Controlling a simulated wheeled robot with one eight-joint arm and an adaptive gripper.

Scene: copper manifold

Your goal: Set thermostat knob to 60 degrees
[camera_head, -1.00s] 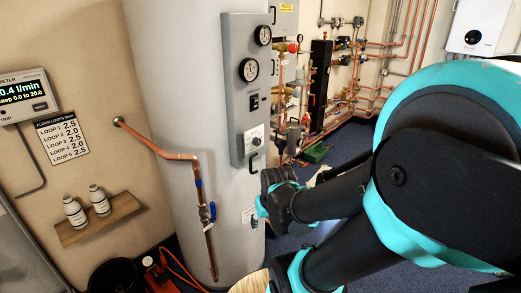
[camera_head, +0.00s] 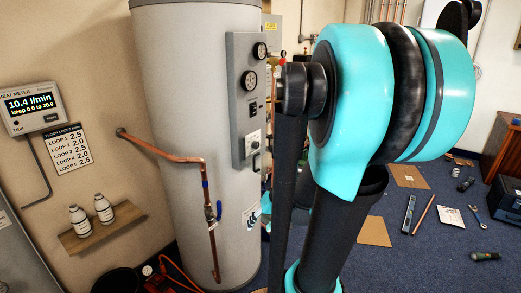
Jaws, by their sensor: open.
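The large grey-white cylinder tank (camera_head: 180,90) stands left of centre. A grey control panel (camera_head: 238,60) is fixed on its right side, with two round gauges, a dark switch and a small pale plate (camera_head: 253,143) low down. The thermostat knob seems to be on this plate, but it is too small to read its setting. My teal and black arm fills the right half of the view, just right of the panel. My gripper is not visible in the current view.
A copper pipe with a blue-handled valve (camera_head: 210,211) stands out in front of the tank. A wooden shelf (camera_head: 105,234) with two white bottles is at left, below the heat meter (camera_head: 31,108). Tools, including a spanner (camera_head: 476,214), and cardboard lie on the blue floor at right.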

